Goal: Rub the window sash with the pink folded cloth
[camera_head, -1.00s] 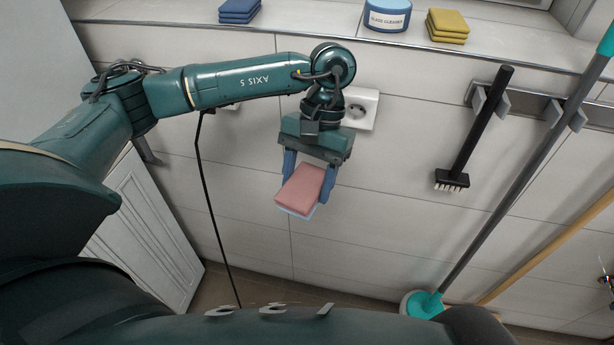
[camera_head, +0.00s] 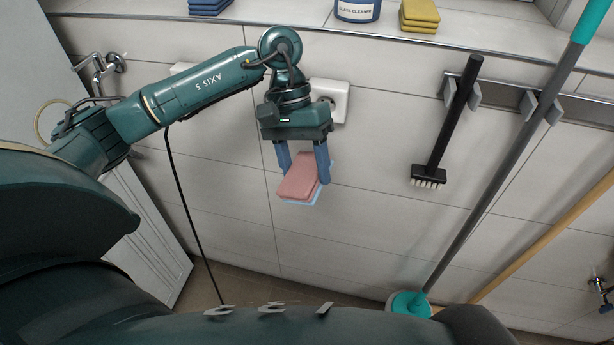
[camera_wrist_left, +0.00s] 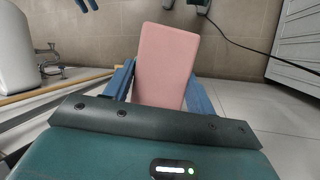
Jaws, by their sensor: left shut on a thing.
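The pink folded cloth (camera_head: 299,175) is between the blue fingers of my left gripper (camera_head: 304,164) in the head view. A pale blue layer shows along its lower edge. The gripper is shut on the cloth and holds it in the air in front of the tiled wall. The cloth (camera_wrist_left: 165,65) also shows large in the left wrist view, between the two fingers. The window sash cannot be made out in these frames; only a ledge shows at the top of the head view. My right gripper is not in view.
On the ledge (camera_head: 290,17) stand a blue folded cloth stack (camera_head: 209,5), a glass cleaner tub (camera_head: 357,10) and a yellow cloth stack (camera_head: 420,15). A black brush (camera_head: 447,120) and a grey-handled mop (camera_head: 490,190) hang at right. A wall socket (camera_head: 329,98) is behind the wrist.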

